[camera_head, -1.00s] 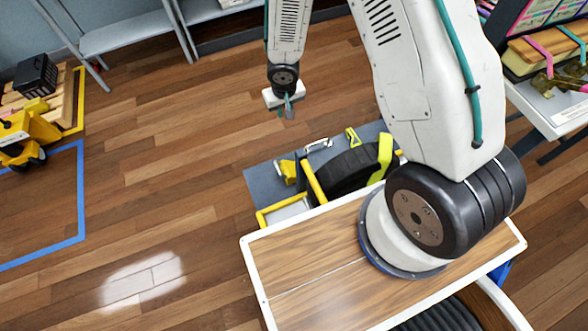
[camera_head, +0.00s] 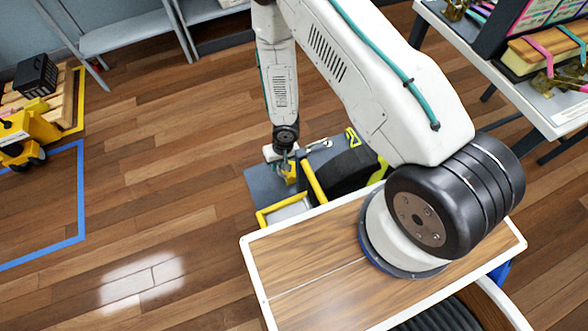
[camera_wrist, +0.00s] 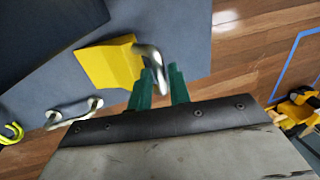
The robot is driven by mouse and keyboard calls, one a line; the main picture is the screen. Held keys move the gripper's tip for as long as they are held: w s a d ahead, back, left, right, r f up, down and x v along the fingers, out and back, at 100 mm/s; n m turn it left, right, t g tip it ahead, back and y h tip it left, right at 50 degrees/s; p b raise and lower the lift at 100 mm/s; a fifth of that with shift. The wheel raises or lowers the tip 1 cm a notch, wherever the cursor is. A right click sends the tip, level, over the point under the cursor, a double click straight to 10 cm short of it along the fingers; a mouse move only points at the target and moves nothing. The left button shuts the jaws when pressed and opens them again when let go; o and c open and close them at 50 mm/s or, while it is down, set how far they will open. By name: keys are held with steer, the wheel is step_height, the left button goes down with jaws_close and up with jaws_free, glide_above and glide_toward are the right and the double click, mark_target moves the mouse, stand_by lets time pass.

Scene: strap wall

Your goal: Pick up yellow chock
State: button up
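The yellow chock (camera_head: 290,174) lies on the grey mat (camera_head: 262,192), just under my gripper in the head view. In the wrist view the chock (camera_wrist: 105,64) is a yellow wedge with a bent metal handle (camera_wrist: 152,60) at its right end. My gripper (camera_wrist: 160,82) has two green fingers set apart, and the end of the handle shows between them. I cannot tell whether a finger touches the handle. In the head view my gripper (camera_head: 286,157) partly hides the chock.
A metal handle-like piece (camera_wrist: 75,112) lies on the mat's edge. A wood-topped surface with a white rim (camera_head: 262,283) is in front. Open floor (camera_head: 170,190) lies to the left.

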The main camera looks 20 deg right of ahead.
steer(key=shift+x, duration=1)
steer(key=shift+c, duration=0.3)
jaws_close()
stand_by(0.4)
